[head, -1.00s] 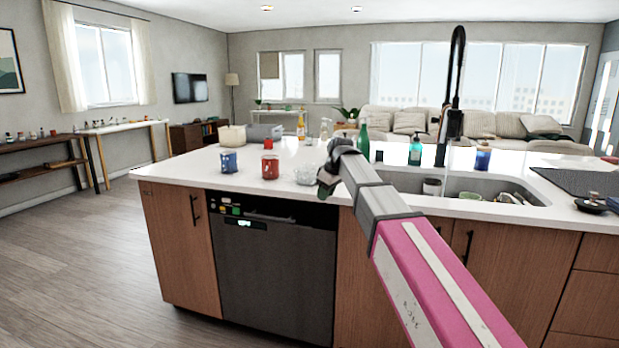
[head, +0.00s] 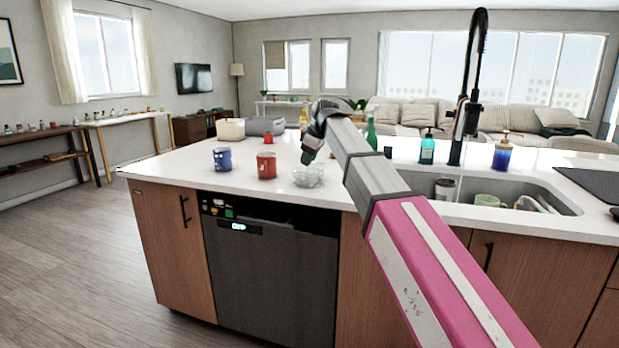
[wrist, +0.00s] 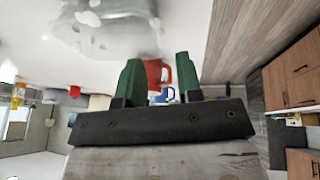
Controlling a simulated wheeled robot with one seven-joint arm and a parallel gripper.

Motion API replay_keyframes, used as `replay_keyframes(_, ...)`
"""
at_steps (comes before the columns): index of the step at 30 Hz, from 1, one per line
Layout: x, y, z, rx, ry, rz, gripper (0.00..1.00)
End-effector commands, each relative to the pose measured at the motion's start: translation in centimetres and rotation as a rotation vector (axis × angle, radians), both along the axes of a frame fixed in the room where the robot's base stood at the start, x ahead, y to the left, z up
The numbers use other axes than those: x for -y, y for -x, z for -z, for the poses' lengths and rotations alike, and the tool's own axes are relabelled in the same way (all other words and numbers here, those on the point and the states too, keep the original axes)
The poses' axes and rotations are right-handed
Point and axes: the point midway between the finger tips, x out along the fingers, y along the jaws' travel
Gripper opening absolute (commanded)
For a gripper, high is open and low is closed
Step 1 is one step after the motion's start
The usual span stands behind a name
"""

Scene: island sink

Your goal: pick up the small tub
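A small clear tub (head: 307,176), bowl-like and see-through, stands on the white island counter near its front edge, right of a red mug. It seems the likeliest match for the small tub. In the wrist view the tub (wrist: 110,28) is large and blurred at the top, and its upper part is cut off by the frame. My gripper (head: 308,157) is just above the tub in the head view, pointing down. In the wrist view my gripper (wrist: 159,70) has its two green fingers apart with nothing held between them. I cannot tell whether they touch the tub.
A red mug (head: 266,166) and a blue mug (head: 222,159) stand left of the tub.

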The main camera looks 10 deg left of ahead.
Motion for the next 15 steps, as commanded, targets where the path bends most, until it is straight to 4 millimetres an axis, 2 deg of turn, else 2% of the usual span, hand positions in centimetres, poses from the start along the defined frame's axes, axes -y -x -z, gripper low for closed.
replay_keyframes(6, -1.2, -0.6, 3.0, -0.001, 0.001, 0.000, 0.33)
replay_keyframes(15, -2.2, -1.2, 4.9, -0.001, 0.001, 0.001, 0.33)
